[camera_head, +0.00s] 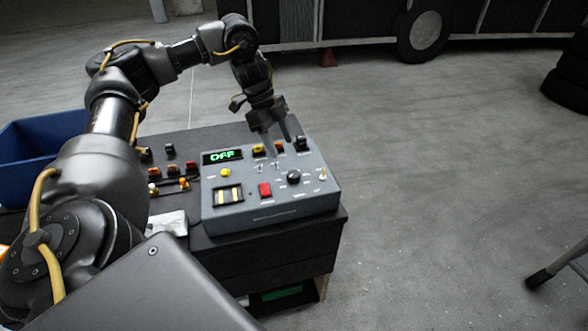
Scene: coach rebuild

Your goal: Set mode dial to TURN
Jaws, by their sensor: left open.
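A grey control box (325,196) sits on a dark bench. Its small screen (222,156) shows green letters that look like OFF. A round black knob (293,177), which looks like the mode dial, is on the right half of the panel; its pointer and labels are too small to read. My left gripper (279,146) is open and points down over the back part of the panel, behind the black knob and apart from it. Nothing shows between its fingers. My right gripper is out of view.
A red button (265,190), a yellow button (225,173), a small lever (322,174) and small switches share the panel. Small coloured parts (170,170) lie left of the box. A blue bin (40,139) stands at the far left.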

